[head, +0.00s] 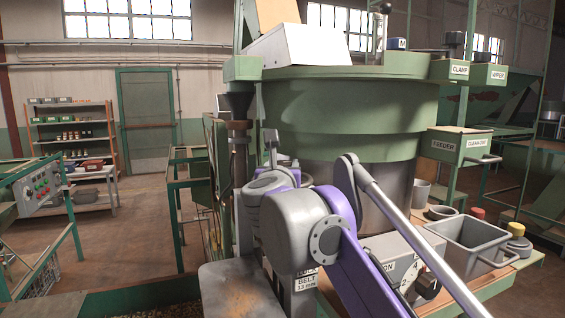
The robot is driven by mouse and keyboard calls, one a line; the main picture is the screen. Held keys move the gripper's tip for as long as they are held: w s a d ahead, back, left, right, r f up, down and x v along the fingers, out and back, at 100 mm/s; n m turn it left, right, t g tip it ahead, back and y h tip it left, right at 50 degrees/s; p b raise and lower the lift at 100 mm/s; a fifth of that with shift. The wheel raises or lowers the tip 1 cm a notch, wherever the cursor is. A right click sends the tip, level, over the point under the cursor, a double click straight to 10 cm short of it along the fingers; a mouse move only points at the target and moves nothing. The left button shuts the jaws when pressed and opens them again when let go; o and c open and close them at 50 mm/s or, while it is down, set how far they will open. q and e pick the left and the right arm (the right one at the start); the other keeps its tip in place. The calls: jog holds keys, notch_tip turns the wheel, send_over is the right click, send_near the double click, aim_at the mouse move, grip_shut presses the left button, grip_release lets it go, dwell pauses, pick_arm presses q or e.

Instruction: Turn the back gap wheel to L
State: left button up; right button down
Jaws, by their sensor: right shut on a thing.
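My right arm reaches in across the middle of the head view, with a purple and grey elbow in front. My right gripper (270,148) is beyond that elbow, beside the green feeder bowl (350,115). It is small and partly covered by my own arm. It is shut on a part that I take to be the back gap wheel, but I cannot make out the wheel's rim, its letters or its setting. My left gripper is not in view.
Boxes labelled CLAMP (459,71), WIPER (490,77) and FEEDER (458,146) sit at the right. A grey bin (480,243) stands at the lower right. A control panel (40,188) and a shelf rack (72,135) are at the left. Open floor (125,240) lies between.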

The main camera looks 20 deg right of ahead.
dwell(0.3)
jog(key=shift+c, duration=1.4)
grip_release()
